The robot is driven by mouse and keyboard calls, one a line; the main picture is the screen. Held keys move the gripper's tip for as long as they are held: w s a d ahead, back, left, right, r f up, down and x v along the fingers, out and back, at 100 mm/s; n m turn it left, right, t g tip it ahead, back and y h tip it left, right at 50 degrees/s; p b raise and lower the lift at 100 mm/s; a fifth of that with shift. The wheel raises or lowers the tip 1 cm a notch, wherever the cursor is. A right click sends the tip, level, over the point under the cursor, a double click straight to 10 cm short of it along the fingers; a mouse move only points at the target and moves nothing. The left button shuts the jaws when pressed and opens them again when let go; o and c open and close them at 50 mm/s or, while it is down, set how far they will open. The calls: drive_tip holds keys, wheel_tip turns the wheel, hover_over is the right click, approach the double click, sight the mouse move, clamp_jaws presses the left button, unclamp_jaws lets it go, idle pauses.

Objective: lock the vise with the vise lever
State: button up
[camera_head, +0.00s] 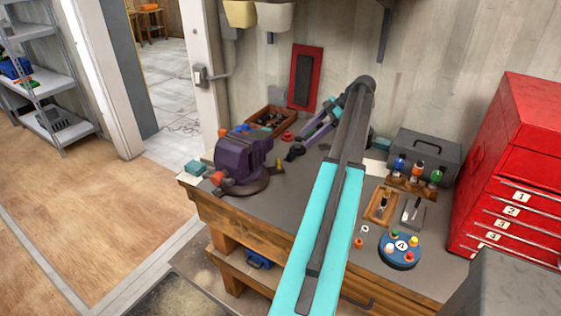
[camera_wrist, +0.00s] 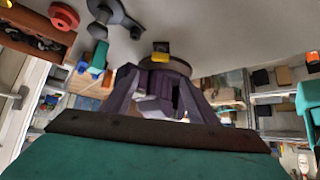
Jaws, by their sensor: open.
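The purple vise (camera_head: 236,160) stands on a round base at the bench's left end. An orange-red part (camera_head: 217,178) shows at its front left; I cannot tell whether this is the vise lever. A small yellow and black piece (camera_head: 280,165) shows at the vise's right side; it also appears in the wrist view (camera_wrist: 160,53). My gripper (camera_head: 316,134) is to the right of the vise, apart from it and above the bench. In the wrist view my gripper (camera_wrist: 156,78) has its fingers spread, with lavender surfaces visible between them. No held object can be made out.
A wooden crate of small parts (camera_head: 270,119) and a red ring (camera_head: 288,136) are behind the vise. A dark grey tool (camera_wrist: 118,18) lies near the ring. A grey toolbox (camera_head: 425,155), a round blue holder (camera_head: 399,257) and a red cabinet (camera_head: 510,160) are at right.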

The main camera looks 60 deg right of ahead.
drive_tip(key=shift+w+a+f, duration=0.1)
drive_tip(key=p, duration=0.1)
approach(279, 161)
drive_tip(key=x, duration=0.6)
drive_tip(key=shift+w+a+f, duration=0.2)
drive_tip(key=shift+a+f, duration=0.05)
drive_tip(key=shift+p+x, duration=0.35)
drive_tip(key=shift+x, duration=0.45)
drive_tip(key=shift+d, duration=0.1)
drive_tip(key=shift+c, duration=0.3)
drive_tip(key=shift+f, duration=0.1)
drive_tip(key=c, duration=1)
